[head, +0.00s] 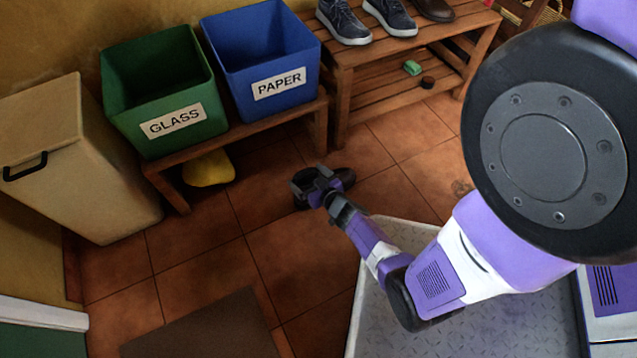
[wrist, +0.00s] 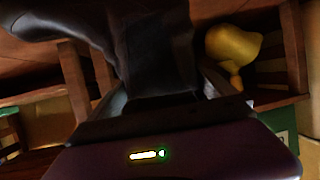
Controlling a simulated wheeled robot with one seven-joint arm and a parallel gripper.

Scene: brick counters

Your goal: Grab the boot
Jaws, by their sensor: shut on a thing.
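My gripper (head: 318,184) is low over the tiled floor, in front of the gap between the two wooden benches. It is shut on a dark boot (wrist: 150,45), which fills the space between the fingers in the wrist view. The boot's foot part reaches to the upper left there. In the head view the boot (head: 343,177) shows only partly, small and dark around the gripper. I cannot tell whether it touches the floor.
A low bench bears a green GLASS bin (head: 160,90) and a blue PAPER bin (head: 262,55). A yellow object (head: 208,168) lies beneath it. A shoe rack (head: 385,95) with several shoes stands right. A beige bin (head: 75,160) stands left. Open floor lies between.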

